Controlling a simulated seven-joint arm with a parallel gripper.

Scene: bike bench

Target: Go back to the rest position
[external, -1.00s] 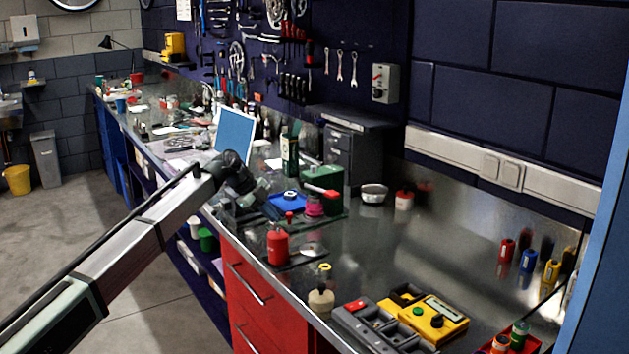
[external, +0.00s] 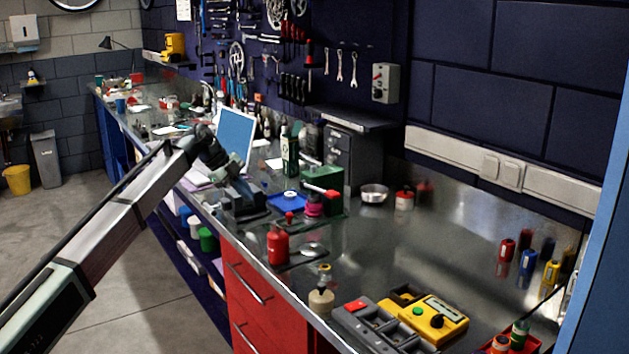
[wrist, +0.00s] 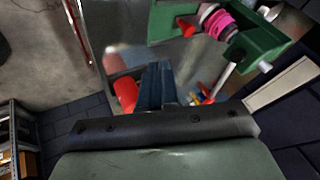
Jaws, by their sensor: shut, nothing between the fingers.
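My gripper (external: 236,172) is raised above the far part of the workbench (external: 420,240), in front of the blue laptop-like screen (external: 236,135). In the wrist view its dark fingers (wrist: 157,72) are together, with nothing seen between them. Part of the gripper blends with dark items behind it in the external view. My arm reaches in from the lower left.
Close by are a blue tray (external: 287,201), a green box (external: 322,178) and a pink spool (external: 314,206). A red bottle (external: 278,245) stands near the front edge. A yellow-and-grey device (external: 433,320) lies nearer. The bench's right middle is fairly clear.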

